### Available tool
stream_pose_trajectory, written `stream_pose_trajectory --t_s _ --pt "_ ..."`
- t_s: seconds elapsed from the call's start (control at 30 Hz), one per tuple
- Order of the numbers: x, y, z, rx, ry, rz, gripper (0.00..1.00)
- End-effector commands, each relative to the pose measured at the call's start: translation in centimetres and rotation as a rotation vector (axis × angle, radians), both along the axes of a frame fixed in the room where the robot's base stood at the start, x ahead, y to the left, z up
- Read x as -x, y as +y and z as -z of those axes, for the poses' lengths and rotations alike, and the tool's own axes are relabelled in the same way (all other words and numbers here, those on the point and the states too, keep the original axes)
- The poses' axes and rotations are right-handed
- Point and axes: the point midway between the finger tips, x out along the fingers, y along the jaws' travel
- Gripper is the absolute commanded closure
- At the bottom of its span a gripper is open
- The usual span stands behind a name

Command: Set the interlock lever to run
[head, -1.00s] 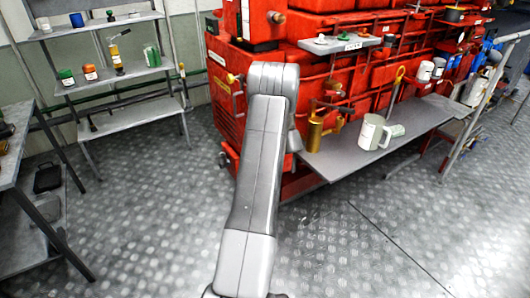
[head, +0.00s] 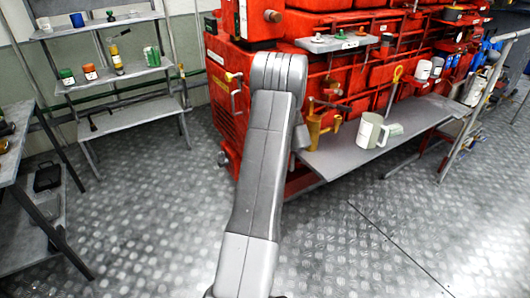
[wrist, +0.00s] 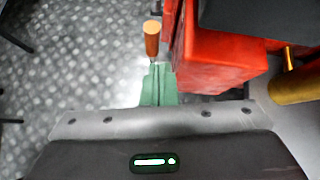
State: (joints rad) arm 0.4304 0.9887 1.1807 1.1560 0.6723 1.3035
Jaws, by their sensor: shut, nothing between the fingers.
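An orange-brown cylindrical handle (wrist: 152,40) stands just beyond my fingertips in the wrist view, beside a red block of the machine. It looks like a lever grip, but I cannot tell for sure that it is the interlock lever. My gripper (wrist: 158,72) has green fingers that are shut and empty, pointing at the handle's lower end. I cannot tell whether they touch it. In the head view my arm hides the gripper and this handle. A small lever with a pale knob (head: 229,77) shows on the red machine left of my arm.
The red machine (head: 350,75) fills the back. A grey shelf (head: 335,160) in front of it holds a mug (head: 370,131) and a brass can (head: 315,132). The brass can also shows at right in the wrist view (wrist: 295,86). The metal floor in front is clear.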

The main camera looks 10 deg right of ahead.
Motion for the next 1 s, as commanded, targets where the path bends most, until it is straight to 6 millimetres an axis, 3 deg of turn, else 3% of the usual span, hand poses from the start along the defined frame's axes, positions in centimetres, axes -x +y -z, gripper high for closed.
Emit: stream_pose_trajectory --t_s 0.03,0.2,0.4,0.83,1.0 --pt "0.2 -0.1 -1.4 0.001 -0.001 -0.001 1.00" --pt "1.0 -0.6 -4.5 0.000 0.002 -0.001 1.00" --pt "1.5 -0.9 -6.5 -0.001 0.006 0.001 1.00" --pt "1.6 -0.9 -6.8 -0.001 0.007 0.000 1.00" --pt "1.5 -0.8 -5.7 -0.002 0.010 0.001 1.00"
